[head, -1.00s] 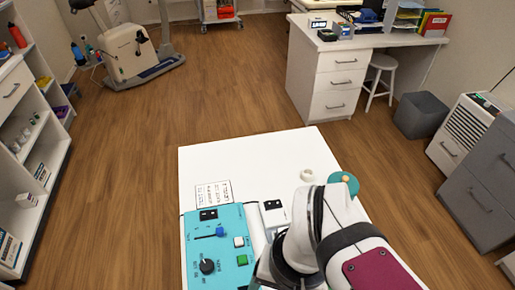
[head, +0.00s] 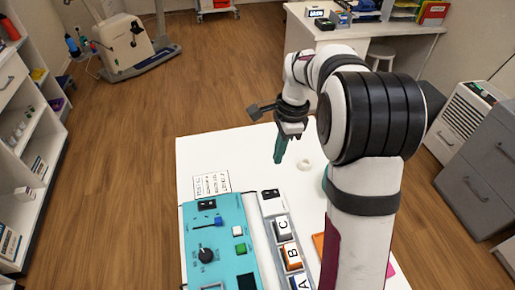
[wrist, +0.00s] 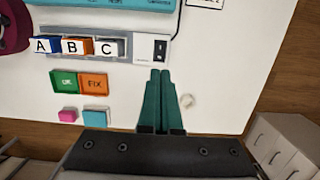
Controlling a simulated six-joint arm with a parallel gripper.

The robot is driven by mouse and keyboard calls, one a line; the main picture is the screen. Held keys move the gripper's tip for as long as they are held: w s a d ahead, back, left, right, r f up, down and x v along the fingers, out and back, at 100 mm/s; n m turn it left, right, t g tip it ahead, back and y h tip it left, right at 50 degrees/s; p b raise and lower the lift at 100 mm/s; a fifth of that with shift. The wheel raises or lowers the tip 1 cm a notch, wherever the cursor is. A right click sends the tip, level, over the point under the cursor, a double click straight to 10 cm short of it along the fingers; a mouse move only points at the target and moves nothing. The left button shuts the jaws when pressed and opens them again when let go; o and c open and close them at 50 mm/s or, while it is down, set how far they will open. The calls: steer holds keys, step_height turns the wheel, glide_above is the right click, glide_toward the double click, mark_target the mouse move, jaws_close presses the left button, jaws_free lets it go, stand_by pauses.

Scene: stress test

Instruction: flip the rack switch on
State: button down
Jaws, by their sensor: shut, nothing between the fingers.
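The rack (head: 265,228) is a grey strip holding lettered blocks A, B and C. It also shows in the wrist view (wrist: 137,60). The rack switch (head: 271,194) is a small black rocker on a white plate at the rack's far end. In the wrist view the switch (wrist: 160,47) lies just beyond my fingertips. My gripper (head: 278,160) has teal fingers pointing down. It is above the white table, past the rack's switch end, and apart from the switch. In the wrist view my gripper (wrist: 161,73) is shut, with its fingers side by side and empty.
A teal control panel (head: 222,265) with a slider, knob and buttons lies left of the rack. A white ring (head: 304,165) lies right of my gripper. The table's far left is clear, except a printed card (head: 211,184).

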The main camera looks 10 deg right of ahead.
mark_target(267, 193)
steer(key=f, duration=0.4)
steer(key=a+f, duration=0.1)
steer(key=f, duration=0.4)
steer(key=a+f, duration=0.1)
steer(key=f, duration=0.4)
steer(key=shift+a+f, duration=0.1)
steer(key=shift+f, duration=0.05)
steer(key=shift+d, duration=0.8)
steer(key=shift+r, duration=0.3)
